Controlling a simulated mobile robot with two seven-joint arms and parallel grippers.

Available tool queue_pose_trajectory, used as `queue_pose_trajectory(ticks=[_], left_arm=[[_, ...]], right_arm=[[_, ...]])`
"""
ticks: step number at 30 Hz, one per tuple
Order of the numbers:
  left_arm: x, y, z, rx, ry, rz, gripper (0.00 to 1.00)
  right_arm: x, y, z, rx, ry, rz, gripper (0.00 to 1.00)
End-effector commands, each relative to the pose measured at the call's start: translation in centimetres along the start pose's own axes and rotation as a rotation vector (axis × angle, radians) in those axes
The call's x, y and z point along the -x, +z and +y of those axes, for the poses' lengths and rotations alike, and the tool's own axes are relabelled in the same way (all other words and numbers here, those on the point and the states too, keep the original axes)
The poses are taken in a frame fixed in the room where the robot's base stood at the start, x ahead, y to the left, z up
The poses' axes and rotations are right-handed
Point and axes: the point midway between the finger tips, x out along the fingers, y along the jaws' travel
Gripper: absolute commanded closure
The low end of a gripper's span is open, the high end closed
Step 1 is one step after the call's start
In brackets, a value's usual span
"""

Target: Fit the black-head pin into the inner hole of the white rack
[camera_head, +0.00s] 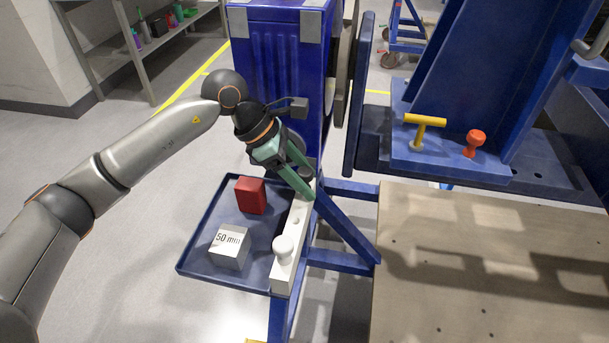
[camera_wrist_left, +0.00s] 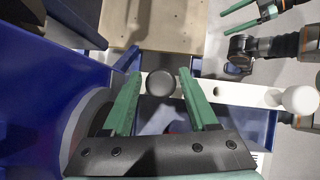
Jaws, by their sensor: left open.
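The white rack (camera_head: 291,262) is a narrow bar along the right side of a blue tray; it also shows in the left wrist view (camera_wrist_left: 250,95). The black-head pin (camera_head: 306,172) is at the rack's far end, its stem hidden; its round head (camera_wrist_left: 160,83) shows in the left wrist view. A hole (camera_wrist_left: 218,91) is open in the rack between it and a white-head pin (camera_head: 284,248) at the near end. My left gripper (camera_head: 308,183) is open, its green fingers either side of the black head with gaps. My right gripper (camera_wrist_left: 238,17) is open, apart from the rack.
The blue tray (camera_head: 196,253) holds a red block (camera_head: 250,195) and a white block marked 50 mm (camera_head: 230,246). A blue jig frame (camera_head: 350,225) stands close behind and right. A yellow T-handle pin (camera_head: 424,128) and a red knob (camera_head: 475,142) sit on the blue fixture. A wooden panel (camera_head: 480,280) lies right.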

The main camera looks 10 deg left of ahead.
Motion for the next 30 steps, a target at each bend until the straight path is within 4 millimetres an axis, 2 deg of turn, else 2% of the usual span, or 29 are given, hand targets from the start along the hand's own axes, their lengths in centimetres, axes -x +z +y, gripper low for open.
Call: queue_pose_trajectory(ticks=[1,5,11,15,21,27,30], left_arm=[[-0.8,-0.4,-0.6,0.0,-0.021,0.011,0.27],[-0.8,-0.5,-0.7,-0.001,-0.023,0.012,0.27],[-0.6,-0.4,-0.6,-0.001,-0.023,0.012,0.27],[3.5,-0.3,-0.3,-0.001,-0.012,0.009,0.27],[8.3,-0.1,-0.1,0.0,-0.004,0.003,0.27],[11.5,-0.1,0.0,0.0,-0.002,0.001,0.27],[12.2,-0.1,0.0,0.001,-0.001,0.001,0.27]], right_arm=[[-0.6,0.7,0.1,0.003,0.003,-0.002,0.25],[-0.5,0.3,-0.1,0.005,-0.003,-0.001,0.25],[0.3,-2.1,-1.7,0.018,-0.043,-0.002,0.25],[0.4,-1.9,-1.6,0.016,-0.04,-0.008,0.25],[0.6,-2.1,-1.7,0.016,-0.041,-0.008,0.25],[0.7,-2.2,-1.7,0.015,-0.041,-0.009,0.25],[0.7,-2.2,-1.7,0.015,-0.041,-0.009,0.25]])
